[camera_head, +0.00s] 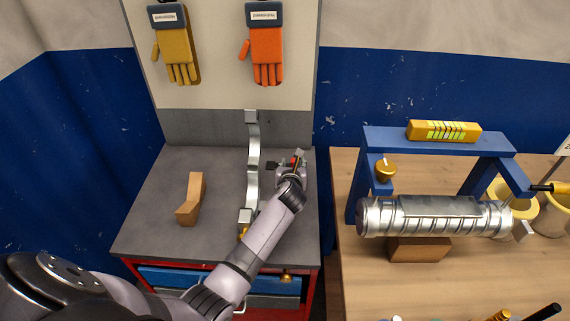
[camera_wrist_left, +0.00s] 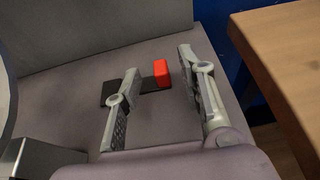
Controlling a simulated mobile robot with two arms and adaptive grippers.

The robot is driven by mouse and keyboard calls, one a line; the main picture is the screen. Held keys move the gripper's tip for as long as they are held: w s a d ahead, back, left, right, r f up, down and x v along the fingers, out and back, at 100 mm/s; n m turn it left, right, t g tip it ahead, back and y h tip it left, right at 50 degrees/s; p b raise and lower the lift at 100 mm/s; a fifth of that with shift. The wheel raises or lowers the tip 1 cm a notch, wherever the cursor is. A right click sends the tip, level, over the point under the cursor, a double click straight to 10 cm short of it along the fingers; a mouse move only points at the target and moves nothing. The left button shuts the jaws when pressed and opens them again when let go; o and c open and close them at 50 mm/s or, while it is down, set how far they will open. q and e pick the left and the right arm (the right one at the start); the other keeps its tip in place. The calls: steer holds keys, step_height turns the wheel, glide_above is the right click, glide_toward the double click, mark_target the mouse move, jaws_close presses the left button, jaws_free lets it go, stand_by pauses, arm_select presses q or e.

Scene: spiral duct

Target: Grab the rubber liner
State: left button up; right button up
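A flat black strip (camera_wrist_left: 152,85), which looks like the rubber liner, lies on the grey bench top with a small red block (camera_wrist_left: 162,73) at its right part. In the head view the dark strip (camera_head: 272,165) shows only in part beside my left gripper (camera_head: 294,164), which hides the rest. In the left wrist view my left gripper (camera_wrist_left: 160,64) is open, its two fingers apart on either side of the red block and above the strip. I cannot tell whether the fingers touch either one. My right gripper is not in view.
A curved metal duct strip (camera_head: 253,165) stands left of my gripper, and a brown wooden block (camera_head: 190,198) lies farther left. Right, across a gap, a wooden table (camera_head: 345,270) bears a spiral duct (camera_head: 430,216) under a blue frame (camera_head: 440,140). Gloves (camera_head: 266,50) hang behind.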

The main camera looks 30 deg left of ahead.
arm_select(q)
steer(key=shift+x, duration=1.1)
steer(key=shift+s, duration=0.1)
steer(key=shift+c, duration=0.4)
jaws_close()
